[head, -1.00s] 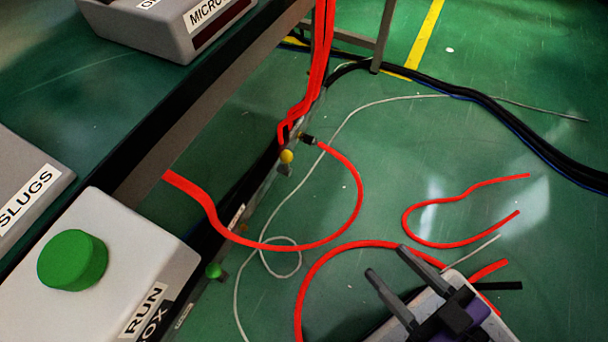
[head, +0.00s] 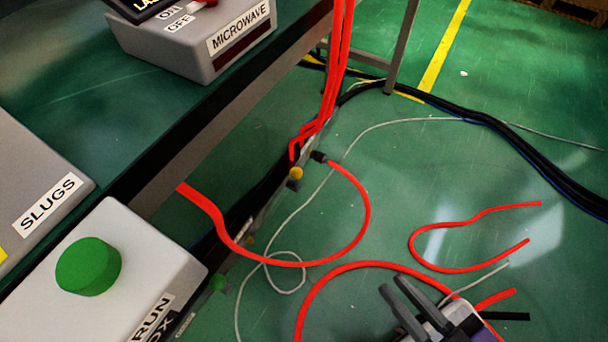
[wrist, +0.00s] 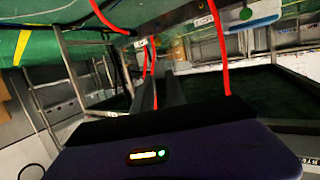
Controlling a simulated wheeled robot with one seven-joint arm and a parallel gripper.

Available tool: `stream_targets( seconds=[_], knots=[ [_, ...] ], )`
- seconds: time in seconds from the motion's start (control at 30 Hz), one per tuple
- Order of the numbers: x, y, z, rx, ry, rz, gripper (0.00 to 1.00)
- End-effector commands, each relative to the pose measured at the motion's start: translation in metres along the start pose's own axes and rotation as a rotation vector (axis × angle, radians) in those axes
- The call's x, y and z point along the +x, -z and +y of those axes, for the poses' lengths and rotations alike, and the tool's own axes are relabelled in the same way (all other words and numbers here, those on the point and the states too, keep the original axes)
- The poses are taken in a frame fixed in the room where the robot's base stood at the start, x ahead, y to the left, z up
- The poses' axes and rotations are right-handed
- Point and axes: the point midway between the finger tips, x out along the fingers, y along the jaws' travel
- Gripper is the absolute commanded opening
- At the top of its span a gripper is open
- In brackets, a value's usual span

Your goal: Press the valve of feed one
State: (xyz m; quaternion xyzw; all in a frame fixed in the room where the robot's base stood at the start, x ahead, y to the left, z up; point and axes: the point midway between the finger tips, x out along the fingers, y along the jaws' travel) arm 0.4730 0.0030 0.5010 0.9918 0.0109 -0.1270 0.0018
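A small yellow knob (head: 296,173) and a small green knob (head: 217,283) sit on a low rail beside the bench, near red hoses. No feed label is readable, so I cannot tell which is feed one. My gripper (head: 392,284) is at the lower right in the head view, over the floor. Its two dark fingers lie close together and look shut, with nothing seen between them. It is apart from both knobs, to their right.
A box with a large green RUN button (head: 88,266), a grey SLUGS box (head: 40,190) and a MICROWAVE switch box (head: 200,45) stand on the bench. A red hose (head: 367,205) loops out from the rail. Loose red hoses, a white cable and black cables (head: 520,150) lie on the green floor.

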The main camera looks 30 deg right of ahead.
Motion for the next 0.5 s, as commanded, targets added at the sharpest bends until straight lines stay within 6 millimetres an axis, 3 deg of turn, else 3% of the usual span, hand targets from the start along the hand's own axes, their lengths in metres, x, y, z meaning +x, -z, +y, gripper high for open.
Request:
stream_targets(
  seconds=[0.03, 0.07, 0.13, 0.27, 0.5],
  knots=[
    [0.005, 0.012, -0.001, -0.008, 0.014, 0.023, 0.05],
    [0.009, 0.017, -0.002, -0.014, 0.024, 0.036, 0.00],
    [0.019, 0.023, -0.002, -0.029, 0.045, 0.061, 0.00],
    [0.046, 0.024, 0.000, -0.023, 0.084, 0.098, 0.00],
    [0.107, 0.016, 0.010, 0.209, 0.139, 0.139, 0.00]
  ],
)
